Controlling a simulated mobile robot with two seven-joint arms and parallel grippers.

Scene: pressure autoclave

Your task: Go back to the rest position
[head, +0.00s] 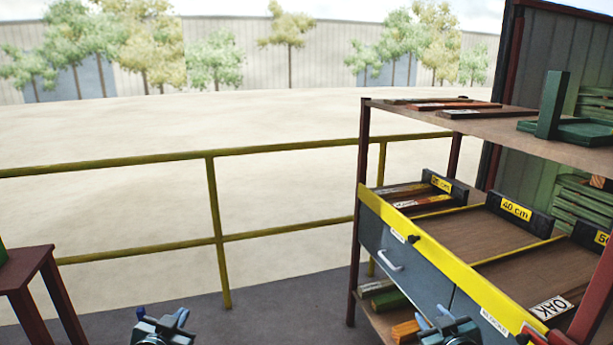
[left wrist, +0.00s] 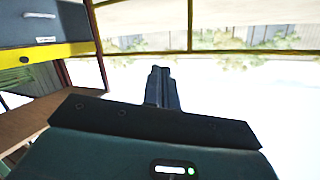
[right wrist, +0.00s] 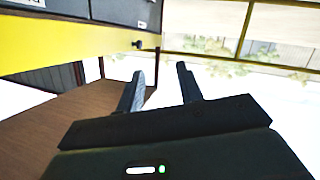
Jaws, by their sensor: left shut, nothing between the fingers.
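My left gripper (head: 165,322) is at the bottom edge of the head view, left of the shelf. In the left wrist view its fingers (left wrist: 162,85) are pressed together with nothing between them. My right gripper (head: 447,323) is at the bottom edge of the head view, in front of the shelf's lower part. In the right wrist view its fingers (right wrist: 160,83) stand apart with nothing between them. Most of both arms is out of the head view.
A shelf rack (head: 363,240) with a yellow-edged sorting tray, drawers and wooden strips stands at the right. A dark red stand (head: 30,262) is at the left edge. A yellow railing (head: 215,230) runs behind. Dark floor (head: 290,300) between stand and rack is clear.

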